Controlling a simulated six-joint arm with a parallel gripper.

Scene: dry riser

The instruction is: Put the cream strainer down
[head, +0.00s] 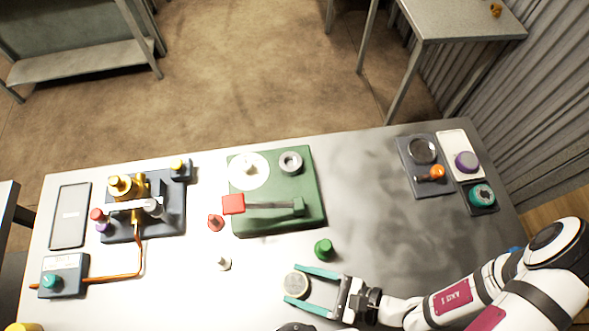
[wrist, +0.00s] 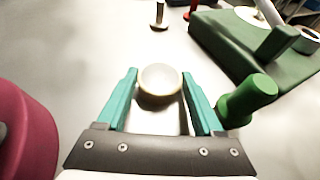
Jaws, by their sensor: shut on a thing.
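The cream strainer (head: 297,284) is a small round disc with a cream rim and a greyish face. My gripper (head: 293,284) has its two teal fingers on either side of it and is shut on it, near the front middle of the table. In the wrist view the strainer (wrist: 160,82) sits between the fingertips of my gripper (wrist: 160,80), its round face towards the camera. I cannot tell whether its underside touches the table or hangs just above it.
A green knob (head: 323,249) stands close beside the fingers, with the green lever base (head: 275,222) behind. A small pale peg (head: 224,263) and a red peg (head: 215,222) stand to the left. The grey table (head: 375,225) is clear to the right, before the trays (head: 408,165).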

